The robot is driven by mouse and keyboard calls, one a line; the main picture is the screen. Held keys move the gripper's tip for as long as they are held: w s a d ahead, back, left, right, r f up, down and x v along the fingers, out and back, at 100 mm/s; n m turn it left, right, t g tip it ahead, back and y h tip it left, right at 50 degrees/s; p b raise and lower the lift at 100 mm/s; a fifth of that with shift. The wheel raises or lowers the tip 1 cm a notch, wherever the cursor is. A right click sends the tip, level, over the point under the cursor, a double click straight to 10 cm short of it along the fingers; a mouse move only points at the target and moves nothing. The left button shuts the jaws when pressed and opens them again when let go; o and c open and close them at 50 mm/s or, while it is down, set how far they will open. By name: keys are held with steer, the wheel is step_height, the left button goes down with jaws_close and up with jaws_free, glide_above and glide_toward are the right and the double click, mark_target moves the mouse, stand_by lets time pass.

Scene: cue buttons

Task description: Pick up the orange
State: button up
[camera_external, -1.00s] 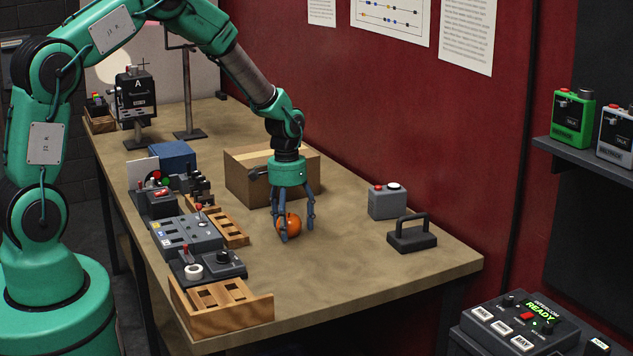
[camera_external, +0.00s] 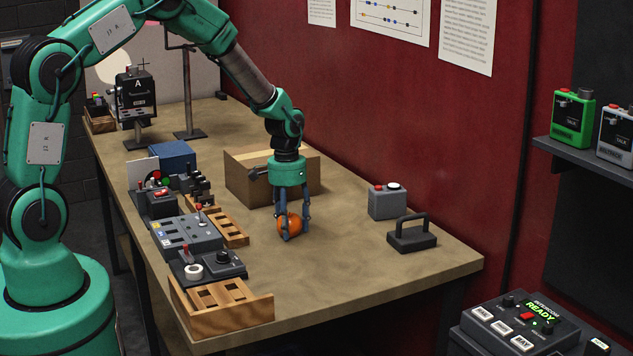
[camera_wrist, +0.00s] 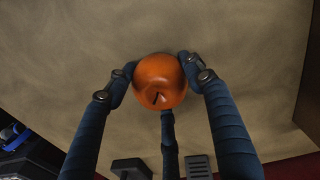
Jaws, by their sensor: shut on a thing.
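The orange (camera_external: 290,225) is a round orange fruit on the tan table (camera_external: 350,275), a little in front of the cardboard box. In the wrist view the orange (camera_wrist: 160,82) sits between the blue-grey fingers, with a small dark stem mark facing the camera. My gripper (camera_external: 294,228) points straight down and its fingers are shut on the orange from its sides. The gripper fingers (camera_wrist: 157,85) also show in the wrist view, with a third finger below the fruit. I see no clear gap between fruit and table.
A cardboard box (camera_external: 245,180) stands just behind my gripper. A grey button box (camera_external: 387,204) and a dark handled block (camera_external: 411,237) are to the right. Control panels (camera_external: 186,238) and a wooden tray (camera_external: 225,318) line the left edge. The front middle of the table is clear.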

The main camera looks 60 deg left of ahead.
mark_target(290, 215)
steer(key=shift+r, duration=0.7)
step_height(290, 215, up, 2)
steer(key=shift+r+p, duration=0.15)
steer(key=shift+p, duration=0.2)
steer(key=s+d, duration=0.1)
steer(key=s, duration=0.4)
steer(key=s+d+r, duration=0.1)
steer(key=s+d, duration=0.1)
steer(key=s, duration=0.3)
steer(key=s+d+p, duration=0.1)
steer(key=s, duration=0.4)
steer(key=shift+s+d+r, duration=0.15)
steer(key=shift+s+d, duration=0.05)
steer(key=shift+d, duration=0.1)
